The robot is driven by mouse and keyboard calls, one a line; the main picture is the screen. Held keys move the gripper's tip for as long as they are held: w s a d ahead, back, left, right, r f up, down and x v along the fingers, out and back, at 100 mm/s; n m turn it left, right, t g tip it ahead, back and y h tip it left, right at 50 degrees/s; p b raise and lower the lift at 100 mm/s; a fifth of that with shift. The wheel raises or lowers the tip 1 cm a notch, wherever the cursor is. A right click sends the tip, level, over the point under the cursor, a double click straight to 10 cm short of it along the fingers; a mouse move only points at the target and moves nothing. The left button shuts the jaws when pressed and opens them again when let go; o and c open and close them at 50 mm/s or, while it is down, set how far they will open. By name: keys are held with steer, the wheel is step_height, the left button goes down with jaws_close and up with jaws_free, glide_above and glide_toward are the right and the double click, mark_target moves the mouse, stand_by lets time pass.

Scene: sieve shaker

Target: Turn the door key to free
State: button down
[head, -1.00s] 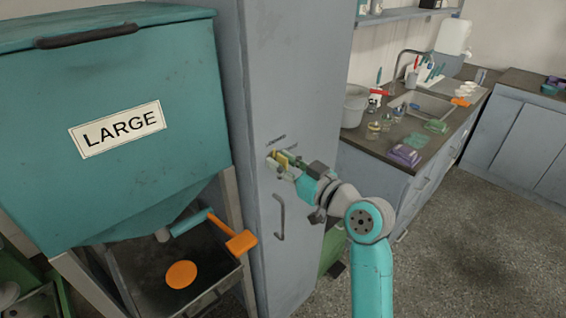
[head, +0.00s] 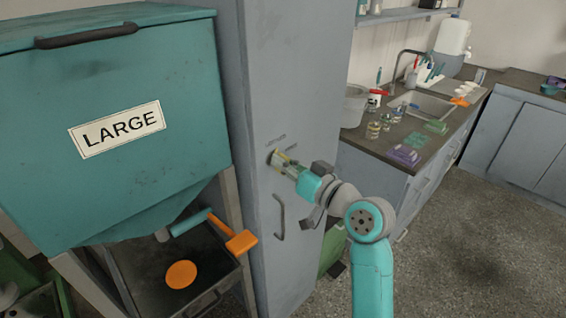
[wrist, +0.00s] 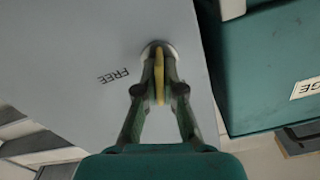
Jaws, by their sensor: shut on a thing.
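The yellow door key (wrist: 159,82) sits in a round lock (wrist: 156,50) on the grey cabinet door (head: 295,75). My gripper (wrist: 159,90) is shut on the key, with one finger on each side of its bow. In the head view my gripper (head: 284,165) reaches the door from the right, above the door handle (head: 280,217). The label FREE (wrist: 113,76) is to the left of the lock in the wrist view, printed upside down there. The key's tip is hidden in the lock.
The teal bin marked LARGE (head: 125,80) stands left of the cabinet, with an orange-ended lever (head: 241,243) below it. A counter with a sink (head: 420,107) and small items is at the right. The floor (head: 440,240) there is open.

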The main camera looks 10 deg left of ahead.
steer(key=m, duration=0.7)
steer(key=shift+w+d+f, duration=0.1)
steer(key=shift+w, duration=0.05)
steer(key=m, duration=0.7)
steer(key=shift+f, duration=0.15)
stand_by(0.4)
steer(key=c, duration=1.3)
jaws_free()
steer(key=v, duration=1.2)
